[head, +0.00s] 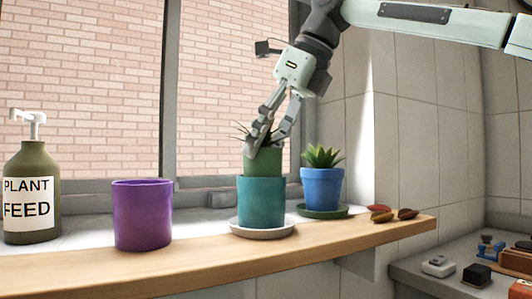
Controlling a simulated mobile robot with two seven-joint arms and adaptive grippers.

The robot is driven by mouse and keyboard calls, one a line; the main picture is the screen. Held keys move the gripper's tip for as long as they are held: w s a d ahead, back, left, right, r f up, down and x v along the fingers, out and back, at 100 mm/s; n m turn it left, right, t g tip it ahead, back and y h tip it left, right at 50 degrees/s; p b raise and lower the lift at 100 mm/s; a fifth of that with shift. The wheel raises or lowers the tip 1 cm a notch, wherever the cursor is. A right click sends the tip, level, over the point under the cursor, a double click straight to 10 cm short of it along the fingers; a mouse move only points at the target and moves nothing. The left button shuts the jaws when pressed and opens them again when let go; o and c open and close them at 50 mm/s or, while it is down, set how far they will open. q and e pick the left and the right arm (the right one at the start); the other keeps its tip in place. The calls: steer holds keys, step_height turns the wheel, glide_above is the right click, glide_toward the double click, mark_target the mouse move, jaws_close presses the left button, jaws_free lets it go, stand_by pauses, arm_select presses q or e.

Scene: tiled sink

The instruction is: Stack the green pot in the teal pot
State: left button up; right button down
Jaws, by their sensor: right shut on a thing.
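The green pot (262,164) holds a small spiky plant, partly hidden behind my fingers. It sits directly above the teal pot (261,203), with its lower part at or inside the teal rim; how deep it goes I cannot tell. The teal pot stands upright on a white saucer (262,230) on the wooden shelf. My right gripper (262,145) reaches down from the upper right and is shut on the green pot near its rim. My left gripper is not in view.
A blue pot (322,190) with a succulent stands close on the right, on a green saucer (322,212). A purple pot (142,216) and a plant feed bottle (32,190) stand left. Small pods (381,215) lie near the right end of the wooden shelf (200,258).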

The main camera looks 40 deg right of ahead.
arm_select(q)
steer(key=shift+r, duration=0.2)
arm_select(e)
steer(key=shift+f, duration=0.3)
steer(key=c, duration=0.5)
jaws_free()
steer(key=shift+f, duration=0.1)
steer(key=shift+c, duration=0.2)
steer(key=shift+r, duration=0.2)
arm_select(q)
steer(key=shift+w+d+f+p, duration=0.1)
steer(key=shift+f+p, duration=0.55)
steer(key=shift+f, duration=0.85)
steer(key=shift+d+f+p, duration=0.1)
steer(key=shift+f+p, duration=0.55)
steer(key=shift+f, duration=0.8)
arm_select(e)
steer(key=v, duration=1.2)
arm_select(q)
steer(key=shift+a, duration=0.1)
arm_select(e)
steer(key=shift+a, duration=0.1)
